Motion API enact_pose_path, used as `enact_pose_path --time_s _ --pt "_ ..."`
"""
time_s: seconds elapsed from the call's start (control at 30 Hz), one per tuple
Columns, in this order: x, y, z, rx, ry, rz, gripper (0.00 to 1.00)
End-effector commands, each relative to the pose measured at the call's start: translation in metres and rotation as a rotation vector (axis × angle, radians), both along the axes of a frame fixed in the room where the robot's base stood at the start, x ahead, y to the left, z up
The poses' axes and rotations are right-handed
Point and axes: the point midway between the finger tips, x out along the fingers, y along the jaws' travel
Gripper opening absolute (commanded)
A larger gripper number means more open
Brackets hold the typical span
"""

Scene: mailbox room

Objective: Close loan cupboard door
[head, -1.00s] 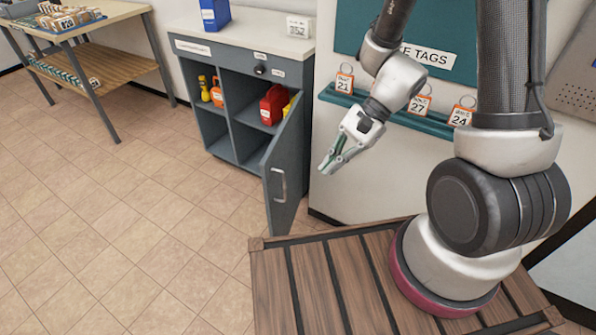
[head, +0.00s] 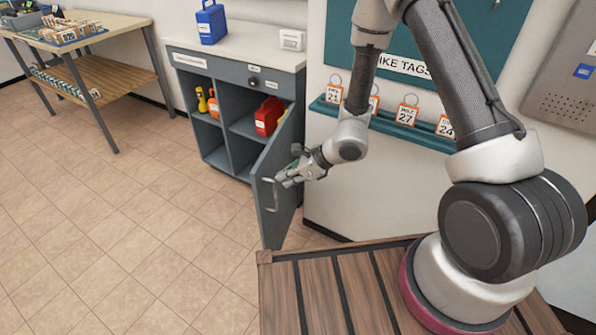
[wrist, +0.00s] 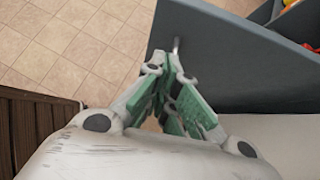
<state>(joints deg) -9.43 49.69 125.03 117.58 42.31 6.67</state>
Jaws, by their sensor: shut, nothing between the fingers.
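The loan cupboard (head: 236,110) stands against the wall, with its door (head: 283,173) swung open toward me on the right side. The door's upright bar handle (head: 270,195) is on its outer face near the free edge. My gripper (head: 281,180) is shut and empty, close to the handle and the door's free edge. In the wrist view my green-padded fingers (wrist: 168,100) are together, just in front of the door (wrist: 235,55), with part of the handle (wrist: 177,46) just past the tips. I cannot tell whether they touch.
Inside the cupboard are a red can (head: 268,116) and a yellow bottle (head: 201,99). A blue container (head: 211,22) stands on top. A rack of tags (head: 385,122) is on the wall at right. The tiled floor (head: 130,215) at left is clear.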

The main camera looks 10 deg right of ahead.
Motion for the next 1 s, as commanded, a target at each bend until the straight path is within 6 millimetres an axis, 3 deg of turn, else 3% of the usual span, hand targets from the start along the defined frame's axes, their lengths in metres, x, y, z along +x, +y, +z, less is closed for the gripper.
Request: enact_pose_path --time_s 0.1,0.33,0.83,1.0 --pt "0.006 0.017 -0.016 0.0 0.0 0.003 0.0" --pt "0.018 0.043 -0.013 0.001 -0.001 0.002 0.0" --pt "0.022 0.05 -0.013 0.001 -0.001 -0.001 0.0" --pt "0.038 0.059 -0.014 -0.002 -0.003 -0.022 0.0"
